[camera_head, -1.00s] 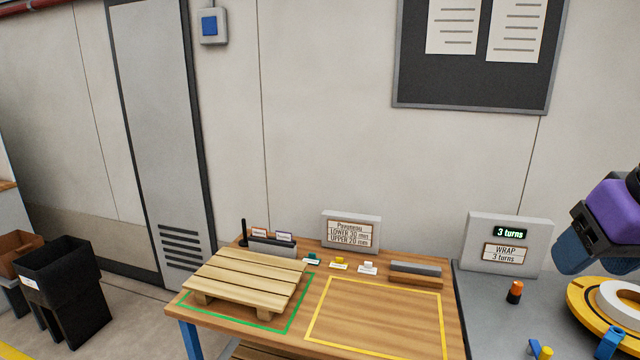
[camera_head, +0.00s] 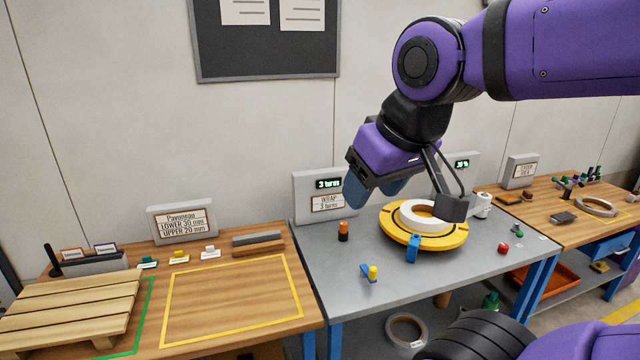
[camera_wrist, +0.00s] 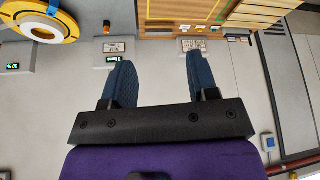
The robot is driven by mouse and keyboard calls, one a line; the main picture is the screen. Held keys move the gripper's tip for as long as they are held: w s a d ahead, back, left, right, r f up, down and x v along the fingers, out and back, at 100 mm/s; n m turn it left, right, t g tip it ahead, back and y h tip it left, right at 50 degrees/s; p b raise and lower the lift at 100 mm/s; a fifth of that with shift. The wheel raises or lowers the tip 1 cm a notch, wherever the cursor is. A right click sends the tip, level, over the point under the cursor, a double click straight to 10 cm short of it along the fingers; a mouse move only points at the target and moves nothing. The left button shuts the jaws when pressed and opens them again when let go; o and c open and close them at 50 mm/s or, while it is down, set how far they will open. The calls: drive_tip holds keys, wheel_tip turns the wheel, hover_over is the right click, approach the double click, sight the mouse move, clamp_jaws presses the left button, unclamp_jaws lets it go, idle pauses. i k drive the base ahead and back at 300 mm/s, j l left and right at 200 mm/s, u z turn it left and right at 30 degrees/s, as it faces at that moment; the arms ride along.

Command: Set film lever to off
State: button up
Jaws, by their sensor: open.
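My gripper (camera_head: 372,195) is open and empty in the head view, held above the back of the grey wrapping table (camera_head: 330,270), left of the yellow turntable (camera_head: 452,238). Its two blue fingers also show apart in the wrist view (camera_wrist: 161,68). A small blue lever with a yellow knob (camera_head: 372,272) is at the table's front left, below and apart from my gripper. A red knob (camera_head: 503,248) and a green knob (camera_head: 519,233) are at the right. I cannot tell which of these is the film lever, as no label is readable.
A white coil (camera_head: 425,214) lies on the turntable. An orange and black post (camera_head: 343,232) and a "3 turns" display panel (camera_head: 310,205) stand near my gripper. A wooden bench with a pallet (camera_head: 70,305) is left; another bench (camera_head: 580,222) is right.

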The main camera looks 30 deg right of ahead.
sight(515, 227)
drive_tip(key=z, duration=2.1)
drive_tip(key=i+j+z, duration=0.1)
drive_tip(key=i+j, duration=0.15)
drive_tip(key=i, duration=0.25)
drive_tip(key=i+j+z, duration=0.15)
drive_tip(key=i+j, duration=0.2)
drive_tip(key=i, duration=0.15)
